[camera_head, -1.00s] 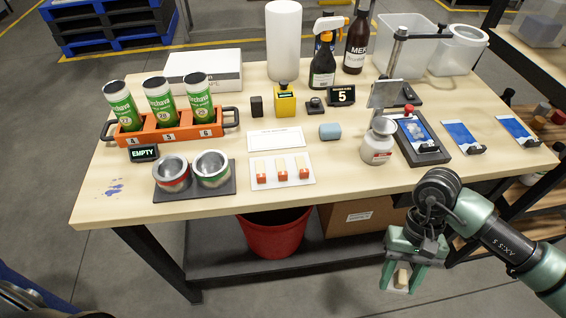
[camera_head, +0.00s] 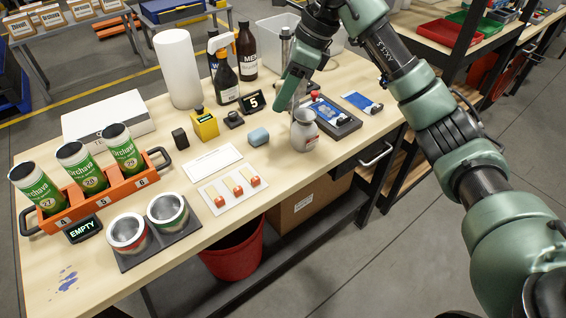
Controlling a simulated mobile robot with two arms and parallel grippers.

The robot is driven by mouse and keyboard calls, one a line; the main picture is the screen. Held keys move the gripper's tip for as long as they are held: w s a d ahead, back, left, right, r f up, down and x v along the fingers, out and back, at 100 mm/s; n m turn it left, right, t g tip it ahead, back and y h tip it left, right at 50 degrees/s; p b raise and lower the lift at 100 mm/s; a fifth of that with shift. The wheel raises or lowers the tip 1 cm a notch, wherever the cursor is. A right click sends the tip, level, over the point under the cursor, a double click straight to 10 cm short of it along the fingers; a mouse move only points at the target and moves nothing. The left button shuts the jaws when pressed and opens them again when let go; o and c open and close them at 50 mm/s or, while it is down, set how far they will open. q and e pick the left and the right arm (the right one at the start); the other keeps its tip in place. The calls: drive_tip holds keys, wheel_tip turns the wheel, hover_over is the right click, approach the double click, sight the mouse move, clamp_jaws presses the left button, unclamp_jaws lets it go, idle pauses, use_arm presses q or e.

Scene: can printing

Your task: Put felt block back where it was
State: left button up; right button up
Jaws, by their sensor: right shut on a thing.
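My right gripper (camera_head: 292,92) is over the back right part of the table, above and behind the small grey bottle (camera_head: 304,132). Its fingers point down and left. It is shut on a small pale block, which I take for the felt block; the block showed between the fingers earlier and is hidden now. Three similar beige pieces with red ends lie on a white card (camera_head: 228,204) in the middle front. My left gripper is not in view.
A printing pad device (camera_head: 340,122) and a blue card (camera_head: 362,103) stand right of the bottle. Tall bottles (camera_head: 245,50) stand behind.

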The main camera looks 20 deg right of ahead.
drive_tip(key=shift+w+a, duration=0.1)
drive_tip(key=p, duration=0.3)
hover_over(278, 165)
drive_tip(key=d, duration=0.1)
drive_tip(key=f, duration=1.5)
drive_tip(key=shift+s, duration=0.2)
wheel_tip(278, 165, down, 4)
drive_tip(key=shift+p, duration=0.6)
drive_tip(key=shift+d+f, duration=0.1)
drive_tip(key=shift+f, duration=0.2)
drive_tip(key=o, duration=1.3)
